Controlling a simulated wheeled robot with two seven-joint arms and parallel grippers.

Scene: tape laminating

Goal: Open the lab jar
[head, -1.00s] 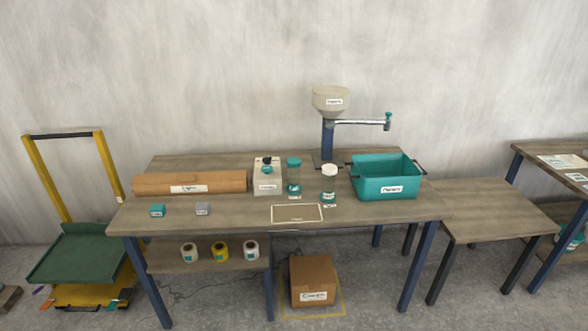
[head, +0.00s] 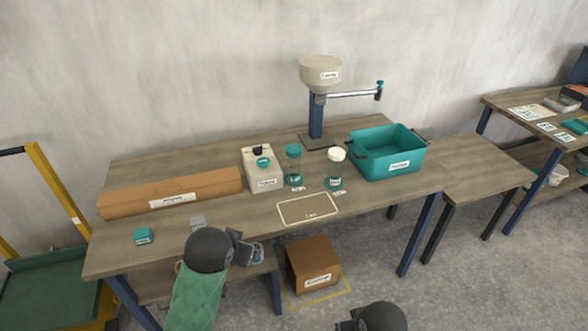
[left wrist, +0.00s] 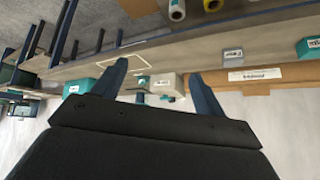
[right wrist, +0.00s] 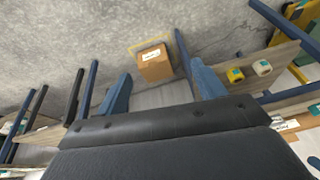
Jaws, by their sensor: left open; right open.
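Two jars stand on the workbench in the head view. One is a clear jar with a teal lid (head: 294,165); the other has a white lid (head: 335,168) and stands to its right. Both lids appear to be on, and the labels are too small to read. My left gripper (head: 256,253) is in front of the bench's near edge, apart from both jars; in the left wrist view its jaws (left wrist: 156,75) are open and empty. My right gripper (right wrist: 160,75) is open and empty, facing the floor and a cardboard box; only its edge shows low in the head view.
An outlined mat (head: 308,208) lies clear before the jars. A cardboard box (head: 313,264) sits below.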

